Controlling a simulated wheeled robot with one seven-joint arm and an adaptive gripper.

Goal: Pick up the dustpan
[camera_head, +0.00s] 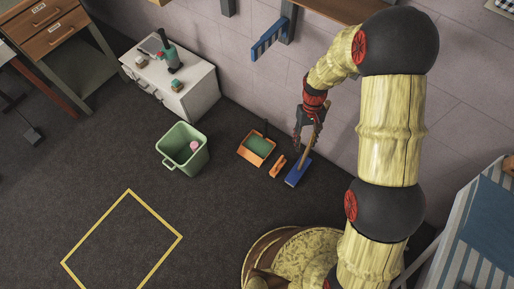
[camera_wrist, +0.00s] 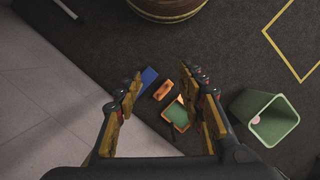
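The dustpan (camera_head: 257,146) is orange with a green inside and lies on the dark floor near the wall, with a dark handle toward the wall. In the wrist view the dustpan (camera_wrist: 177,115) shows between my fingers, closer to the right finger, which partly covers it. My gripper (camera_head: 307,138) hangs to the right of the dustpan in the head view, above the floor and apart from it. Its fingers (camera_wrist: 163,80) are spread wide with nothing between them in contact.
An orange brush (camera_head: 277,166) lies beside the dustpan. A blue broom head (camera_head: 297,173) stands close by, its wooden handle rising past my gripper. A green bin (camera_head: 170,150) with something pink inside and a white cabinet (camera_head: 200,97) are to the left. Open floor lies in front.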

